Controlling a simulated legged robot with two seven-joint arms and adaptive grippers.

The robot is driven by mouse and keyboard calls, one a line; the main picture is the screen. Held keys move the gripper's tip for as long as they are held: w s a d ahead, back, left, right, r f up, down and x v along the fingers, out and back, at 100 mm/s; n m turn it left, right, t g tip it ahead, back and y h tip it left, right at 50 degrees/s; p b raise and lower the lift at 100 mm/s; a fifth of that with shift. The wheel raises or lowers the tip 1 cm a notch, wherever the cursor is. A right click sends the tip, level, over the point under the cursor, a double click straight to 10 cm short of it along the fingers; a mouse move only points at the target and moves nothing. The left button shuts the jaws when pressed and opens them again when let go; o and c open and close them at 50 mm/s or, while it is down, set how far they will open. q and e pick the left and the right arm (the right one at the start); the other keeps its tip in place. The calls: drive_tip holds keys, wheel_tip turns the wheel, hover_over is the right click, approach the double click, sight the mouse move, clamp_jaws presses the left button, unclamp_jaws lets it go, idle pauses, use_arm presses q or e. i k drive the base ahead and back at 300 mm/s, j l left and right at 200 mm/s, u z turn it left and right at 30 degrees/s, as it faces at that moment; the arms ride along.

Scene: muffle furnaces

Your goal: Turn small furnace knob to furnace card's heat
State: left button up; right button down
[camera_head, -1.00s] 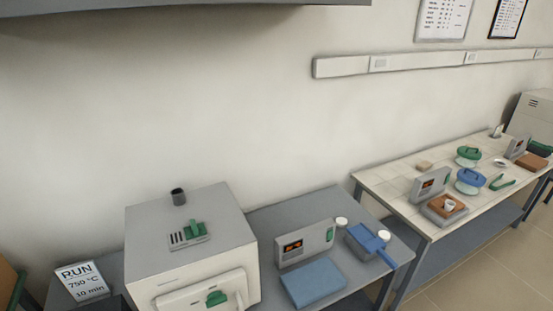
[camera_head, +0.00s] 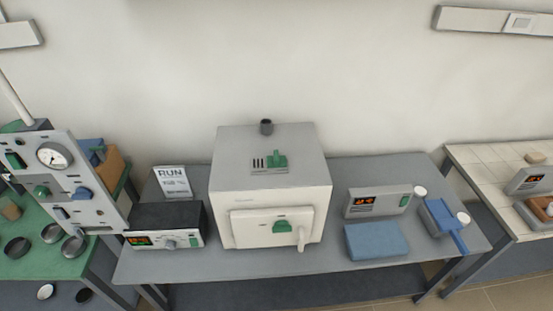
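The small furnace (camera_head: 270,190) is a white box with a grey top, standing in the middle of the grey bench. Its front door has a green latch and a white handle. A low control box (camera_head: 167,227) stands at its left, with a lit display and a round knob (camera_head: 170,244) on its front. The furnace card (camera_head: 173,182), headed RUN, leans behind the control box; its smaller lines are too small to read now, but the earlier view shows 750 °C and 10 min. Neither gripper is in view.
A grey panel with a dial gauge (camera_head: 54,156) stands on the green table (camera_head: 60,265) at the left. A grey display unit (camera_head: 378,201), a blue pad (camera_head: 376,240) and a blue tray (camera_head: 441,222) lie right of the furnace. A tiled table (camera_head: 485,180) stands at the far right.

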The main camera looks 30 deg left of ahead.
sight(171, 244)
drive_tip(key=u, duration=2.15)
